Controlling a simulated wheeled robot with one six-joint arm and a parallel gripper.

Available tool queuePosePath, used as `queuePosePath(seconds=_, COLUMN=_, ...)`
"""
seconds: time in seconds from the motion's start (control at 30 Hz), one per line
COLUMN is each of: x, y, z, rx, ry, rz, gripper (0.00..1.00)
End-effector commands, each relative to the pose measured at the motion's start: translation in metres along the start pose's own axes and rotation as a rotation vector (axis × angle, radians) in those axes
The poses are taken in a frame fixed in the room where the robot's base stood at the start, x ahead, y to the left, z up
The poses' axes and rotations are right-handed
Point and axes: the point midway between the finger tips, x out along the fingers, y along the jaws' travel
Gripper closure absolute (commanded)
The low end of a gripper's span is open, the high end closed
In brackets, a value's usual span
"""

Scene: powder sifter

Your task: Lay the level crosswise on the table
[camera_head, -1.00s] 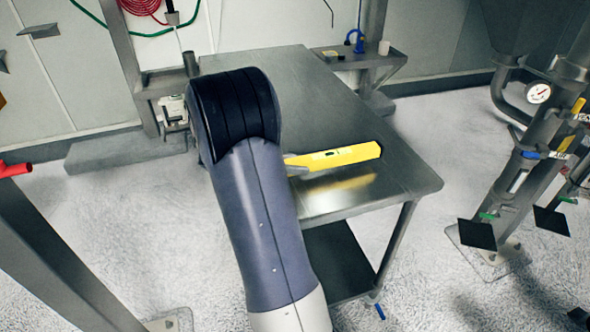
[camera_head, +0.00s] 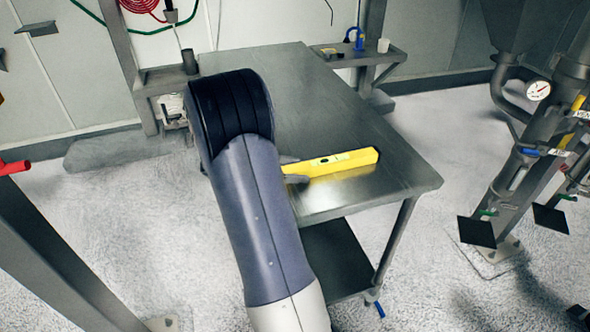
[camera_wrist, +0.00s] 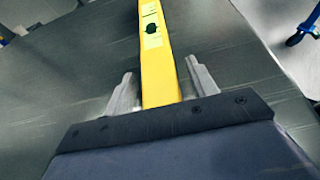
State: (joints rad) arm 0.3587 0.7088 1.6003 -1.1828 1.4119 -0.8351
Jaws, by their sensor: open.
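The yellow level (camera_head: 345,163) lies on the steel table (camera_head: 312,110), reaching from beside my arm to near the table's right edge. Its left end is hidden behind my arm. In the wrist view the level (camera_wrist: 158,65) runs between the two fingers of my gripper (camera_wrist: 162,88), with a visible gap on each side. The gripper is open around the level and does not grip it. In the head view only a grey fingertip (camera_head: 290,160) of the gripper shows beside the level. The tabletop (camera_wrist: 235,70) fills most of the wrist view.
The table's back half is clear. A side shelf (camera_head: 375,55) with a blue item (camera_head: 354,38) and a white cup (camera_head: 383,46) adjoins the back right. Pipework with a gauge (camera_head: 538,90) stands apart on the right. A lower shelf (camera_head: 335,260) shows beneath.

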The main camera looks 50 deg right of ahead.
Motion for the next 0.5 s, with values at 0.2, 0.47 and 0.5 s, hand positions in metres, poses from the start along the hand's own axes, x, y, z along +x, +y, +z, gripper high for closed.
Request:
queuePosePath(seconds=0.2, x=-0.029, y=0.001, z=0.000, rx=0.001, ry=0.000, rz=0.005, gripper=0.46)
queuePosePath(seconds=0.47, x=-0.085, y=0.001, z=0.000, rx=0.001, ry=0.001, rz=0.006, gripper=0.46)
queuePosePath(seconds=0.5, x=-0.092, y=0.001, z=0.000, rx=0.001, ry=0.000, rz=0.005, gripper=0.46)
